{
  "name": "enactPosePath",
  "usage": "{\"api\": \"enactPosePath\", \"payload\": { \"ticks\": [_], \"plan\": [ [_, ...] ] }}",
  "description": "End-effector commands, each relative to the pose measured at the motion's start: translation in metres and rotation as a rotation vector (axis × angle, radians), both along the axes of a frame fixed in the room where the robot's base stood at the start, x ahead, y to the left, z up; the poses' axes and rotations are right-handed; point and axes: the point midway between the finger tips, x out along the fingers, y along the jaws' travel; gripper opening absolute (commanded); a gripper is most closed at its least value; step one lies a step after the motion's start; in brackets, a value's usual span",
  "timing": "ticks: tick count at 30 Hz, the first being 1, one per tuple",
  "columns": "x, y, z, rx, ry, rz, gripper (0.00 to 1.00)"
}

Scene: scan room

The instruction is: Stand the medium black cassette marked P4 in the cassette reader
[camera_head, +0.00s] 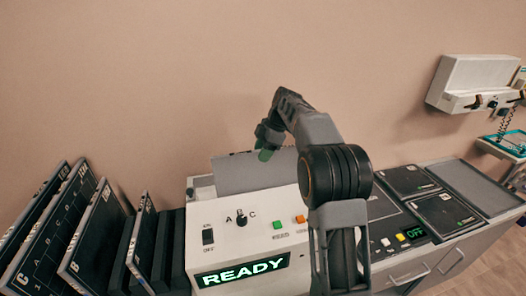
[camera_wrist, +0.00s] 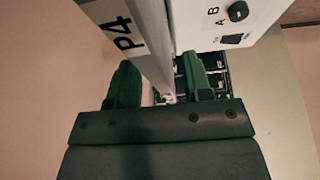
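The cassette marked P4 (camera_wrist: 122,35) shows in the wrist view as a light-edged panel with a P4 label. In the head view, a grey panel (camera_head: 240,174), which looks like this cassette, stands upright at the back of the cassette reader (camera_head: 262,226). Its lower edge is hidden behind the reader's white front. My gripper (camera_head: 265,150) is at the panel's top edge. In the wrist view its green fingers (camera_wrist: 160,84) are apart, one on each side of the panel's edge, with a visible gap at the left finger. The reader's display says READY.
Several dark cassettes (camera_head: 57,232) stand in a rack to the left of the reader. A white wall unit (camera_head: 468,85) hangs at far right.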

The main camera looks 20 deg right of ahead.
Motion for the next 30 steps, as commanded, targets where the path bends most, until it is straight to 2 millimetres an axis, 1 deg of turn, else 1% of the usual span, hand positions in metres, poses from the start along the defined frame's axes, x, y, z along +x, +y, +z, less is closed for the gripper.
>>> {"api": "enactPosePath", "payload": {
  "ticks": [7,11,14,24,30],
  "plan": [
    [0.0,-0.001,-0.001,-0.001,0.004,0.0,0.46],
    [0.0,-0.005,0.009,-0.001,0.001,-0.001,0.46],
    [0.0,-0.012,0.025,-0.001,-0.001,-0.002,0.46],
    [0.001,-0.04,0.09,0.0,-0.001,-0.001,0.46],
    [0.0,-0.051,0.115,0.0,-0.001,0.0,0.46]
  ]
}}
